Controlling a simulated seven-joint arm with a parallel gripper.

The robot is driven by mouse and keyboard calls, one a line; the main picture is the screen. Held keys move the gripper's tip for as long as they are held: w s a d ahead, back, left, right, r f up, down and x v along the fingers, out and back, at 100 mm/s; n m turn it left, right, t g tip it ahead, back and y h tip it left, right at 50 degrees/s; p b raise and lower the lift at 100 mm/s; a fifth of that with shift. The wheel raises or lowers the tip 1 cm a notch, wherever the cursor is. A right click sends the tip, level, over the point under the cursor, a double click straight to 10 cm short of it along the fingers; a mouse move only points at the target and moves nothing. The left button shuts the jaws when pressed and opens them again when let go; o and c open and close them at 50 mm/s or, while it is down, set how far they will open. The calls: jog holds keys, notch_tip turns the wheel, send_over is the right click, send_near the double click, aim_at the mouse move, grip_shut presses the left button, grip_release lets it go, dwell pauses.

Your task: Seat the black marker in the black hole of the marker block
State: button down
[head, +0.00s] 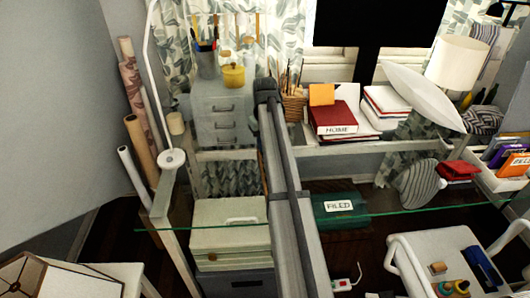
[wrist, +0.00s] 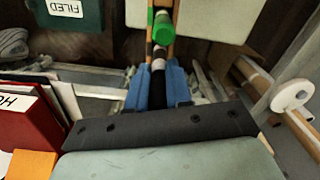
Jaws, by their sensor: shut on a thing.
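In the wrist view my gripper (wrist: 157,74) has two blue fingers closed on a dark, slim piece with a pale band, which looks like the black marker (wrist: 158,66). Its far end points up the picture, toward a green cylinder (wrist: 162,30) with a lighter green top, probably a green marker. Narrow strips of orange-brown wood show on both sides of this line. I cannot tell whether they belong to the marker block. The block and its black hole cannot be made out in either view. My fingers cannot be made out in the head view.
Red binders (head: 335,118), a green FILED box (head: 340,208) and a white cart (head: 440,255) lie to the right. Cream drawers (head: 230,225) stand below.

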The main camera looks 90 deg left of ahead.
jog(key=shift+f, duration=1.8)
jog(key=shift+f, duration=0.1)
jog(key=c, duration=1)
grip_release()
jog(key=shift+c, duration=0.2)
notch_tip(320, 180, up, 12)
jog(key=shift+r, duration=0.15)
jog(key=shift+w, duration=0.1)
